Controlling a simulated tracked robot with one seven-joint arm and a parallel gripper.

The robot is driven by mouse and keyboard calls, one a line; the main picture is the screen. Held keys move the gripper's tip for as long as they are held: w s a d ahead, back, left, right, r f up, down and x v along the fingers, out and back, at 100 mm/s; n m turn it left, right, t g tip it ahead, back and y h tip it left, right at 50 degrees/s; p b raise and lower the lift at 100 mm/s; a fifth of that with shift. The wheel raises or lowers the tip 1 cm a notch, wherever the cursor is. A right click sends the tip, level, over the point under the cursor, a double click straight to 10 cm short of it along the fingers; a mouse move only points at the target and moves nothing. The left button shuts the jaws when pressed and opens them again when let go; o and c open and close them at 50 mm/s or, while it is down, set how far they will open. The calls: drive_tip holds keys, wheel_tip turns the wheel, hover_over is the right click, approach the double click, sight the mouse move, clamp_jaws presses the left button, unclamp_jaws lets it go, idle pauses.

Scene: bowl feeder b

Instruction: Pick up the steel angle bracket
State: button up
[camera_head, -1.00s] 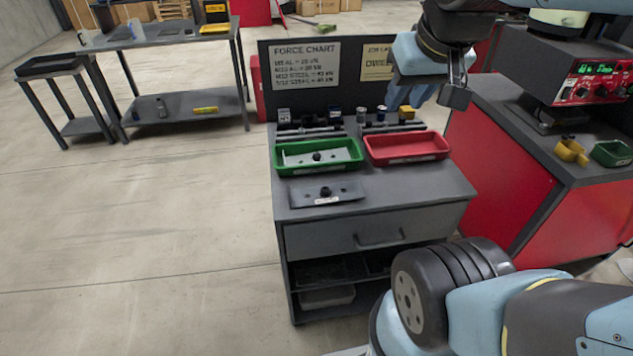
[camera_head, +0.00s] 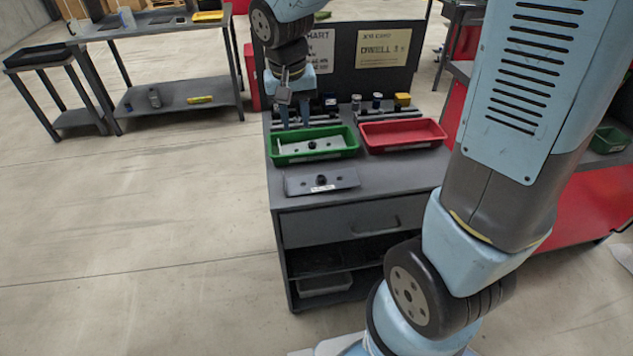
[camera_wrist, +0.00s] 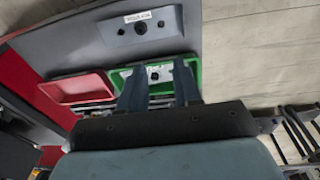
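A light grey metal piece (camera_head: 298,147), which looks like the steel angle bracket, lies in the green tray (camera_head: 350,150) on the workbench. A black round knob or hole shows at its middle. In the wrist view the piece (camera_wrist: 170,76) shows between my two fingers, inside the green tray (camera_wrist: 118,80). My gripper (camera_head: 295,122) is open and empty, pointing down over the back of the green tray. It also shows in the wrist view (camera_wrist: 158,70) with its fingers well apart. I cannot tell its exact height above the piece.
A red tray (camera_head: 403,142) stands right of the green one and looks empty. A labelled grey plate (camera_head: 345,178) lies in front of the trays. Behind are rails and small parts (camera_head: 377,100), then an upright panel with signs (camera_head: 384,47).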

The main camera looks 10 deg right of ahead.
drive_tip(key=shift+g, duration=0.6)
drive_tip(key=a+f, duration=0.1)
drive_tip(key=f, duration=0.4)
drive_tip(key=w+a+f, duration=0.1)
drive_tip(key=f, duration=0.4)
drive_tip(key=a+f, duration=0.2)
drive_tip(key=f, duration=0.2)
drive_tip(key=shift+w+a+f, duration=0.1)
drive_tip(key=shift+w+f, duration=0.05)
drive_tip(key=shift+f, duration=0.25)
drive_tip(key=f, duration=0.3)
drive_tip(key=shift+w+f, duration=0.3)
drive_tip(key=shift+w, duration=0.05)
drive_tip(key=shift+f, duration=0.7)
drive_tip(key=shift+c, duration=0.5)
clamp_jaws()
drive_tip(key=shift+s+d, duration=0.15)
drive_tip(key=shift+d, duration=0.05)
